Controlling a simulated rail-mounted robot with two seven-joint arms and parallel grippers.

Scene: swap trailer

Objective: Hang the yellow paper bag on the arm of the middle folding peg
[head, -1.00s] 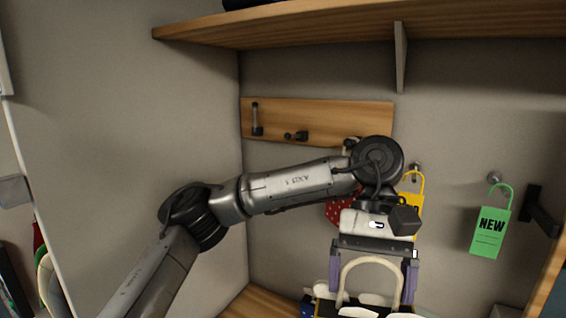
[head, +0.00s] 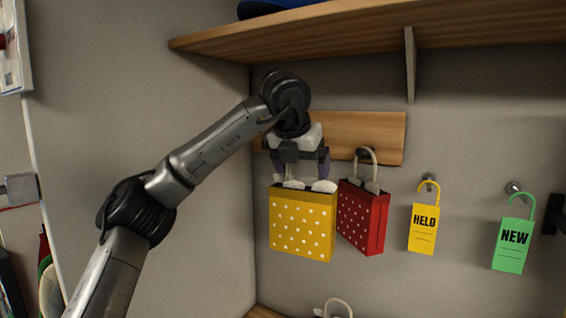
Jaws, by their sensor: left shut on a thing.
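The yellow paper bag with white dots (head: 302,228) hangs upright in the air under my left gripper (head: 300,176). The gripper points down and is shut on the bag's top; the handle is mostly hidden by it. The bag is in front of the wooden peg board (head: 380,138), left of the red dotted bag (head: 362,220). The red bag hangs by its pale handle from the right peg (head: 363,153). My left arm and gripper hide the left part of the board, with the middle and left pegs. My right gripper is not in view.
A wooden shelf (head: 330,38) with a bracket (head: 410,65) runs above the board. A yellow HELD tag (head: 424,228) and a green NEW tag (head: 512,245) hang on wall hooks to the right. Another pale handle (head: 338,305) shows at the bottom edge.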

